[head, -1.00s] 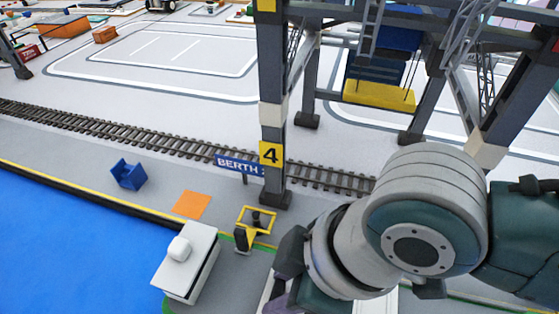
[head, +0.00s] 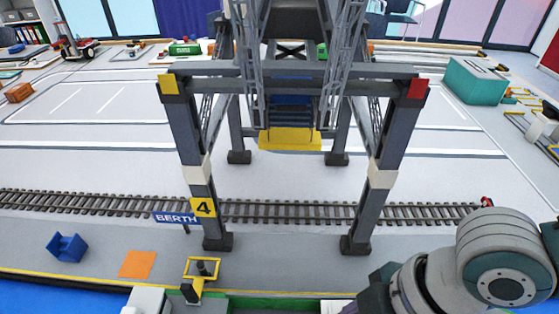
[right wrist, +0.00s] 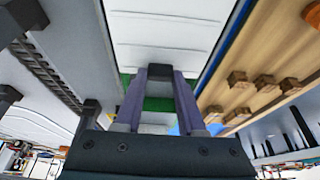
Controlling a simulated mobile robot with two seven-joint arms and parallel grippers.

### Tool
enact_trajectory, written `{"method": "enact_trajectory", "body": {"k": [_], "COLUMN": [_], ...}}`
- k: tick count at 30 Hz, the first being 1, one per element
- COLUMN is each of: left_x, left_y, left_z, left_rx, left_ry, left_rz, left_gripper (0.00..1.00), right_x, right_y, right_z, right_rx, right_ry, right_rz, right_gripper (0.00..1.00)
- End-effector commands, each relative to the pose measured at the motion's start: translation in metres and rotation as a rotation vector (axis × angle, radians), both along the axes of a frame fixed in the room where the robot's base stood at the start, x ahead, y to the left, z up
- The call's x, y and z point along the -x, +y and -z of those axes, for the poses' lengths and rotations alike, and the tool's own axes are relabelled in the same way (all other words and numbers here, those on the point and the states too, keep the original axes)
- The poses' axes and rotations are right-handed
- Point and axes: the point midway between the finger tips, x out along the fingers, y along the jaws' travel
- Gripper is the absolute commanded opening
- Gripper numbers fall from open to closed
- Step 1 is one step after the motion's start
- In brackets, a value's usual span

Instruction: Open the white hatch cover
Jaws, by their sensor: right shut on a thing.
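The white hatch cover (right wrist: 168,38) is a pale ribbed panel ahead of my right gripper in the right wrist view. My right gripper (right wrist: 160,74) has its two purple fingers shut on a small dark piece at the cover's near edge, which looks like its handle. A green strip shows between the fingers. I cannot tell whether the cover is raised. In the head view my right arm (head: 490,265) is at the lower right, and its gripper is mostly cut off by the bottom edge. My left gripper is not in view.
A grey gantry crane (head: 190,130) marked 4 stands over the rail track (head: 290,212). A yellow-framed post (head: 200,270), orange square (head: 137,264) and blue bin (head: 67,247) are on the quay. A wooden deck (right wrist: 262,70) lies to the right in the wrist view.

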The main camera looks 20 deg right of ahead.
Motion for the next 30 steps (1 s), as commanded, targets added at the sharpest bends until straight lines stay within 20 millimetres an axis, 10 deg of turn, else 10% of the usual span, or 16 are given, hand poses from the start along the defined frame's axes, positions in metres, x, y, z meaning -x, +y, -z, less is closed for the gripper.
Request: {"method": "enact_trajectory", "body": {"k": [15, 16, 24, 30], "left_x": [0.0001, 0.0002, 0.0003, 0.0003], "left_y": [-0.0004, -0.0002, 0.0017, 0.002], "left_z": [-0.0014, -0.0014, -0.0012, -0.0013], "left_rx": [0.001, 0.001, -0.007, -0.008], "left_ry": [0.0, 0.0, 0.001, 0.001], "left_rz": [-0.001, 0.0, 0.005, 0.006], "left_gripper": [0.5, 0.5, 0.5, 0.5], "right_x": [0.0024, 0.0024, 0.0023, 0.0023], "right_y": [-0.0073, -0.0073, -0.0073, -0.0074], "right_z": [-0.0002, -0.0002, -0.0001, -0.0001], "right_rx": [-0.002, -0.002, -0.002, -0.001], "right_ry": [-0.001, -0.001, -0.001, 0.0], "right_rz": [0.0, 0.0, 0.0, 0.0], "right_gripper": [0.0, 0.4, 0.7, 0.7]}}
